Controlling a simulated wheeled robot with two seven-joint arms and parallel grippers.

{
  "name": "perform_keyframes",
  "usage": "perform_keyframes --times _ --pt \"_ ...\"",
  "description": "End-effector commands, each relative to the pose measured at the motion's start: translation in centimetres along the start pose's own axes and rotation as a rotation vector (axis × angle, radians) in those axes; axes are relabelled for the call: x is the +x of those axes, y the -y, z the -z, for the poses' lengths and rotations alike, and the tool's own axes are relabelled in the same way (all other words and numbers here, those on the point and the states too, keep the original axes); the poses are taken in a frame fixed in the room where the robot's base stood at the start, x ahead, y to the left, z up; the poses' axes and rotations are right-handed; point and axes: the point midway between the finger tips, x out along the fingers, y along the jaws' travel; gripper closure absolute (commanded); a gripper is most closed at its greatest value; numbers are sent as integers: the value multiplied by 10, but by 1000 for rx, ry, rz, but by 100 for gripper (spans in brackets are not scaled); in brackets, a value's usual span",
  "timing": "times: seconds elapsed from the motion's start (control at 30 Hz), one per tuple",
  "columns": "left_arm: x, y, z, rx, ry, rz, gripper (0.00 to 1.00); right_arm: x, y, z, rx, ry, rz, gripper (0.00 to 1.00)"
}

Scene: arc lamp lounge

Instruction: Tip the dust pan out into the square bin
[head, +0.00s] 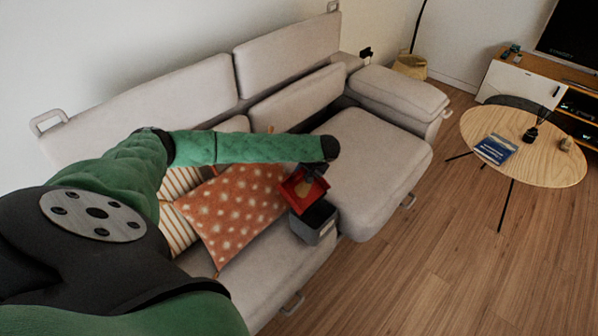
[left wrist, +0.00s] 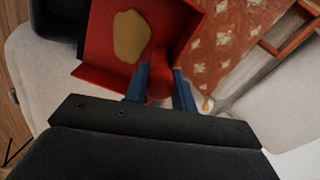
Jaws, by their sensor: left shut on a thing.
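A red dust pan (head: 291,188) with a tan patch of dust is held just above the square bin, near its back edge. In the left wrist view the pan (left wrist: 97,42) has the tan dust (left wrist: 130,36) on its floor. My left gripper (left wrist: 160,82) is shut on the pan's red handle, a blue finger on each side. The dark grey square bin (head: 312,232) stands on the sofa seat; part of it shows dark in the left wrist view (left wrist: 62,18). The pan and gripper hide part of its opening. I cannot tell the pan's exact tilt. My right gripper is out of view.
An orange dotted cushion (head: 232,212) lies close to the left of the pan, with a striped cushion (head: 178,225) beside it. The beige sofa (head: 375,165) surrounds the bin. A round wooden table (head: 550,165) stands apart at right; open floor lies between.

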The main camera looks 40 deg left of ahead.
Motion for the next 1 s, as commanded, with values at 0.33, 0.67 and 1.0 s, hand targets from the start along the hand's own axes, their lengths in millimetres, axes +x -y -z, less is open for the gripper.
perform_keyframes --times 0.33,0.67,1.0 --pt "-14 -10 -3 1 -28 104 100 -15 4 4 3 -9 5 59" --pt "-22 -18 -5 0 -48 177 100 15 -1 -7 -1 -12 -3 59" --pt "-33 -33 -9 3 -77 291 100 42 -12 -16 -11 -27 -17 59"
